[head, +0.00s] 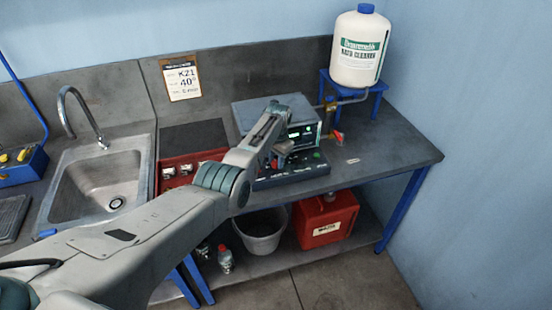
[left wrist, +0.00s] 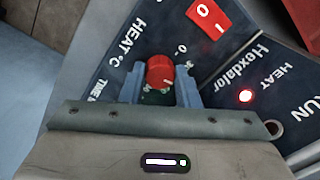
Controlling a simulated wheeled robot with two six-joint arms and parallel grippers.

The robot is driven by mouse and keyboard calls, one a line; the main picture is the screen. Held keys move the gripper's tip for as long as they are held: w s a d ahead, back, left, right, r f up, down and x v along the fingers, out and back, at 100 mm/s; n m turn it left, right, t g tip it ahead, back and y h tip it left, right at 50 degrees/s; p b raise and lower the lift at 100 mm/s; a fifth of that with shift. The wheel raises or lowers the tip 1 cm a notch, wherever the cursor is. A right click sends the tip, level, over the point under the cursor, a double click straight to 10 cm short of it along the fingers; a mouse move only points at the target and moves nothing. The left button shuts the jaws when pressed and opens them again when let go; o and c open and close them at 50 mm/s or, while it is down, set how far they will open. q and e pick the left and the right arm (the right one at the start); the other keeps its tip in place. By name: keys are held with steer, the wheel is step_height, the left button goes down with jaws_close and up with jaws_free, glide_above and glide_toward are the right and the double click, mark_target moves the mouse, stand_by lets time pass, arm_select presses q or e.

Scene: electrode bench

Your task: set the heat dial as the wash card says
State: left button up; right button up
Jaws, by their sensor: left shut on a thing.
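The wash card (head: 183,78) hangs on the back panel and reads K21 and 40°; its smallest line is hard to read. The dark control panel (head: 305,172) sits at the front of the grey bath unit (head: 262,106). In the left wrist view, the red dial (left wrist: 160,70) stands beside the label HEAT °C. My left gripper (left wrist: 160,88) is shut on this dial, one finger on each side. In the head view my left gripper (head: 280,157) is at the panel and partly hides it. The dial's setting cannot be read.
A red 0/I switch (left wrist: 208,16) and a lit red HEAT lamp (left wrist: 246,96) are near the dial. A white acid cleaner jug (head: 360,48) stands at the back right. A sink (head: 98,185) is left. The bench's right end is mostly clear.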

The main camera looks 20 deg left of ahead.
arm_select(q)
steer(key=shift+m, duration=0.8)
steer(key=o, duration=1)
steer(key=shift+c, duration=0.2)
steer(key=shift+r, duration=0.65)
step_height(320, 180, up, 10)
steer(key=b, duration=0.2)
steer(key=shift+d+f, duration=0.15)
steer(key=shift+f, duration=0.05)
